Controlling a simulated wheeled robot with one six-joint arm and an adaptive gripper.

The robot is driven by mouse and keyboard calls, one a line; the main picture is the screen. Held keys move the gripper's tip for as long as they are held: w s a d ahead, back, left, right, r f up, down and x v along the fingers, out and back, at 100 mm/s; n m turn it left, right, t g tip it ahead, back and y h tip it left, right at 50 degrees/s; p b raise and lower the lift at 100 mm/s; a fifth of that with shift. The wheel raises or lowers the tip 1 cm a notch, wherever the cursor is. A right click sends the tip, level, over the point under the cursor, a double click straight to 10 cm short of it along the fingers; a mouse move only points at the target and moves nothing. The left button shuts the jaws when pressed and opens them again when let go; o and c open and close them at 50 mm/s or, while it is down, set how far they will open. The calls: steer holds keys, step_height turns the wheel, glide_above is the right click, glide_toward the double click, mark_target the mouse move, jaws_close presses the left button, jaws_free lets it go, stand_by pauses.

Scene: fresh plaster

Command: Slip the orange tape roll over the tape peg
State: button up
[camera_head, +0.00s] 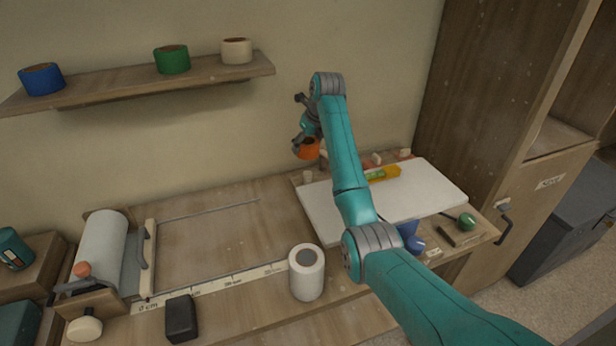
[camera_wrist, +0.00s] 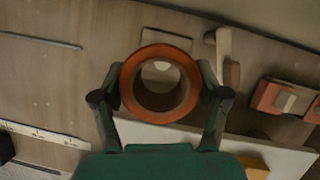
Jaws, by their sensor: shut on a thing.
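The orange tape roll (camera_head: 308,149) is held in the air by my gripper (camera_head: 303,137), near the wall and above the back of the bench. In the wrist view the roll (camera_wrist: 127,88) is seen end-on, with the gripper's two fingers (camera_wrist: 160,95) pressed on its left and right sides. A short pale post (camera_head: 307,176), which looks like the tape peg, stands at the bench's back below the roll. Through the roll's hole a pale round shape (camera_wrist: 160,70) shows, probably this peg's top. The roll is apart from it; the height gap is hard to judge.
A wooden upright (camera_wrist: 223,45) stands right of the roll, with reddish blocks (camera_wrist: 285,98) farther right. A white board (camera_head: 430,185) carries a yellow tool (camera_head: 383,174). A white roll (camera_head: 307,272) stands in front. The wall shelf (camera_head: 120,87) holds blue, green and cream rolls.

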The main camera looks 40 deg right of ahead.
mark_target(308, 173)
steer(key=shift+w+d+f, duration=0.1)
steer(key=shift+d+f, duration=0.1)
steer(key=shift+f, duration=0.75)
step_height(308, 173, down, 10)
steer(key=shift+r, duration=0.1)
steer(key=o, duration=1.2)
steer(key=v, duration=1.2)
steer(key=shift+a, duration=0.1)
